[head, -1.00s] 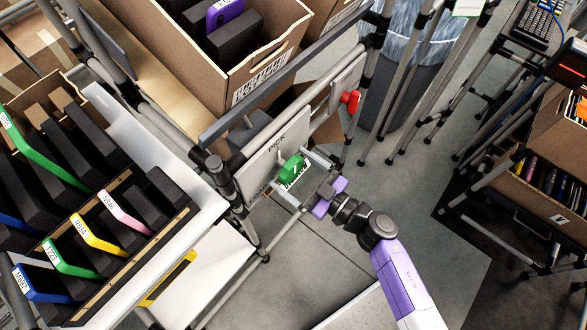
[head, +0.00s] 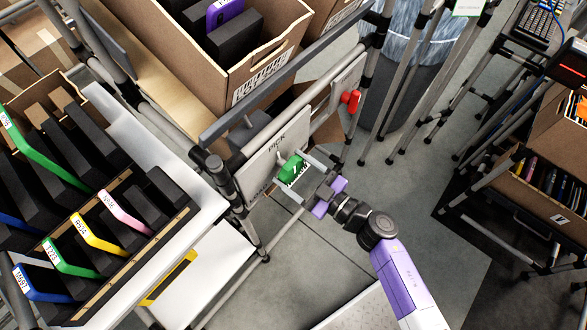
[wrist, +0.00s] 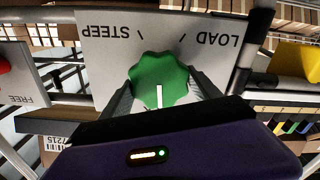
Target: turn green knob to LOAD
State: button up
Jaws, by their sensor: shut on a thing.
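The green knob (head: 290,167) sits on a light panel (head: 262,158) marked PICK at its top in the head view. In the wrist view the green knob (wrist: 158,78) is central, with a white pointer line running down the picture. The pointer faces away from both, toward a part hidden behind my gripper. My gripper (head: 297,176) is shut on the knob, one dark finger on each side.
A red knob (head: 351,98) is on a neighbouring panel to the right; it shows at the wrist view's left edge. An open carton (head: 262,76) stands on the shelf above. A tray of dark slabs with coloured edges (head: 100,236) lies left.

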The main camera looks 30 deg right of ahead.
jog(key=n, duration=0.4)
jog(key=shift+a+f, duration=0.1)
jog(key=shift+a, duration=0.05)
jog(key=n+b, duration=0.1)
jog(key=n, duration=0.2)
jog(key=shift+f+n, duration=0.1)
jog(key=shift+n, duration=0.3)
jog(key=n+b, duration=0.1)
jog(key=n, duration=0.2)
jog(key=shift+n+b, duration=0.3)
jog(key=shift+b, duration=0.1)
jog(key=n, duration=0.1)
jog(key=n+b, duration=0.1)
jog(key=n, duration=0.1)
jog(key=shift+s+f+n, duration=0.1)
jog(key=shift+f+n, duration=0.1)
jog(key=shift+n, duration=0.1)
jog(key=n+b, duration=0.2)
jog(key=n, duration=0.1)
jog(key=shift+n, duration=0.4)
jog(key=n+b, duration=0.2)
jog(key=n, duration=0.1)
jog(key=shift+f+n, duration=0.15)
jog(key=shift+n, duration=0.15)
jog(key=n+b, duration=0.2)
jog(key=n, duration=0.2)
jog(key=shift+n+b, duration=0.45)
jog(key=shift+n, duration=0.75)
